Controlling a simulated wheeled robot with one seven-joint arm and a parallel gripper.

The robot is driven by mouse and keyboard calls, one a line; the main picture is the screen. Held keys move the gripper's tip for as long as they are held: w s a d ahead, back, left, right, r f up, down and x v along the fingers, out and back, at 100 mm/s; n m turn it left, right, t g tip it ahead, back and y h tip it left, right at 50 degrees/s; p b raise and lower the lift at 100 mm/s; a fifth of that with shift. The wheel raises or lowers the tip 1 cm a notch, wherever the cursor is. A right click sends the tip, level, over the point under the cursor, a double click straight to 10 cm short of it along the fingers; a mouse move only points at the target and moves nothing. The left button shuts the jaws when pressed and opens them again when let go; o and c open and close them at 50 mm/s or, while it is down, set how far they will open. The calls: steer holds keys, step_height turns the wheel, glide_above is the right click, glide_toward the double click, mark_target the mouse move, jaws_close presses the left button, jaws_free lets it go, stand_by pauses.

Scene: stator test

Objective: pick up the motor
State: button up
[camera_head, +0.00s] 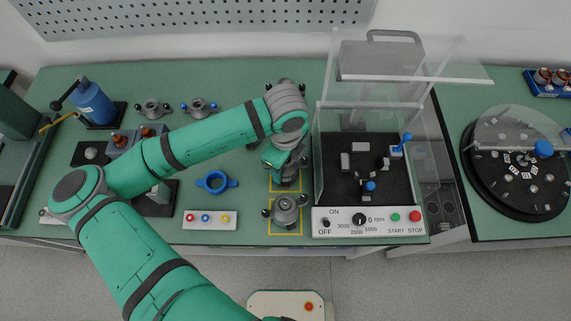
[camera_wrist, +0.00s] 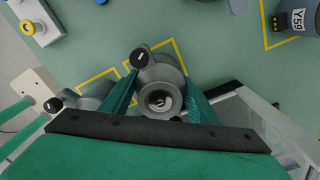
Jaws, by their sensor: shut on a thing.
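My gripper (camera_head: 283,163) reaches down to the left of the clear-walled test box. In the wrist view its two green fingers (camera_wrist: 161,103) are closed on the sides of a grey round motor (camera_wrist: 158,80) with a black knob. In the head view this motor (camera_head: 289,180) is partly hidden under the gripper, over a yellow-outlined square. I cannot tell whether it is clear of the table. A second grey motor (camera_head: 286,210) stands in the front yellow square. It also shows, partly covered, left of the fingers in the wrist view (camera_wrist: 92,98).
The clear test box (camera_head: 318,150) with its raised lid and control panel (camera_head: 367,221) stands close on the right. More grey motors (camera_head: 152,107) stand at the back. A round black turntable (camera_head: 500,195) is far right.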

step_height(320, 180, up, 18)
stand_by(0.5)
